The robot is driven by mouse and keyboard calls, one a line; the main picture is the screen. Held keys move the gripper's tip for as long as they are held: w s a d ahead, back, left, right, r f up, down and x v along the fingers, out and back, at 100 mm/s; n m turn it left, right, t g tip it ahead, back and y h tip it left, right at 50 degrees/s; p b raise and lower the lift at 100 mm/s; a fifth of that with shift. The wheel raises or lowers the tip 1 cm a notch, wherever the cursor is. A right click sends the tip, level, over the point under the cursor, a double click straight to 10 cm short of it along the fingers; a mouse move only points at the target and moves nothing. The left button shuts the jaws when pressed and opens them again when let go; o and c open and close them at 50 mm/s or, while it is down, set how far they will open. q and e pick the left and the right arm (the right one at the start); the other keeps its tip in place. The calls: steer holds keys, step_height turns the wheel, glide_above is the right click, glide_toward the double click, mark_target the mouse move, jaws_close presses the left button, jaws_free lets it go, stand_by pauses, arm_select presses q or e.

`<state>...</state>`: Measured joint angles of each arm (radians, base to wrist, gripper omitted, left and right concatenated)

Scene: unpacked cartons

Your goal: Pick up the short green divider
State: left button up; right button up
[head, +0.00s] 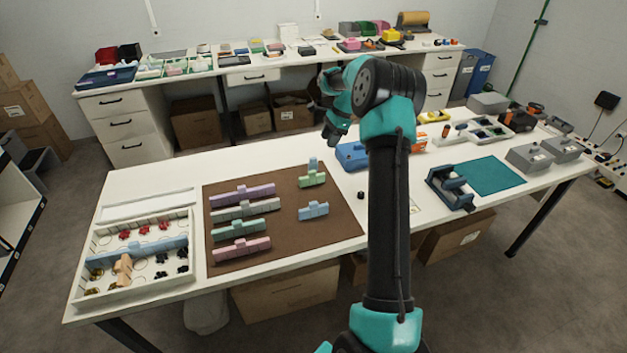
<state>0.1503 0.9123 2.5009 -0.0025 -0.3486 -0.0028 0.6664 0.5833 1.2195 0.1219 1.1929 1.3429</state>
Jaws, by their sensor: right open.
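The short green divider (312,180) lies on the brown mat (345,225), near its back edge and right of the middle. A small light blue upright piece (313,164) shows just behind it; I cannot tell whether they touch. A short light blue divider (314,211) lies in front of it on the same mat. My right gripper (334,140) is open, up and to the right of the green divider and apart from it. Its fingers are small and partly hidden by my own arm. My left gripper is not in view.
Longer purple (242,196), grey (245,210), green (245,231) and pink (240,250) dividers lie left on the mat. A white compartment tray (78,280) stands at the left. A blue box (351,156) sits behind the mat. The mat's right front is clear.

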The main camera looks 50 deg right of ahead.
mark_target(313, 171)
steer(key=x, duration=1.2)
steer(key=shift+f, duration=0.1)
steer(key=shift+a+x, duration=0.1)
steer(key=shift+x, duration=1.25)
steer(key=shift+a+x, duration=0.15)
steer(key=shift+x, duration=1.2)
jaws_close()
